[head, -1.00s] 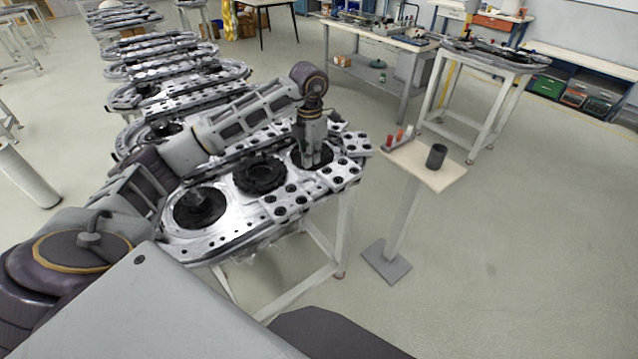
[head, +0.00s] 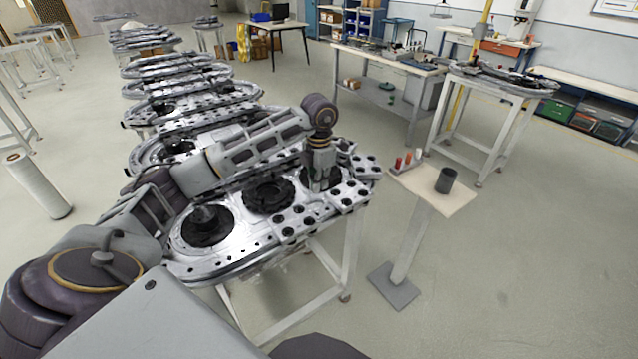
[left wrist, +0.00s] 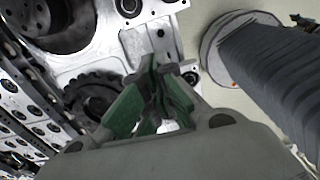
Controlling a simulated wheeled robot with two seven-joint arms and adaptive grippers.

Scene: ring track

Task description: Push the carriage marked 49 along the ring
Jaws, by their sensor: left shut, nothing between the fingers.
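The ring track (head: 190,262) is an oval metal table with carriages along its edge. Several carriages with dark round holes, such as one near the front (head: 290,222), sit along its right side. I cannot read the number 49 on any of them. My left gripper (head: 318,187) points down over the right end of the track, close to the carriages there. In the left wrist view its green-padded fingers (left wrist: 160,92) are shut and empty beside the metal plate. Whether they touch a carriage is unclear. My right gripper is out of view.
A small stand (head: 430,190) with a dark cup (head: 445,180) and small red and white pieces stands right of the track. More ring tracks (head: 190,92) line up behind. A workbench (head: 385,58) stands at the back. The floor at right is clear.

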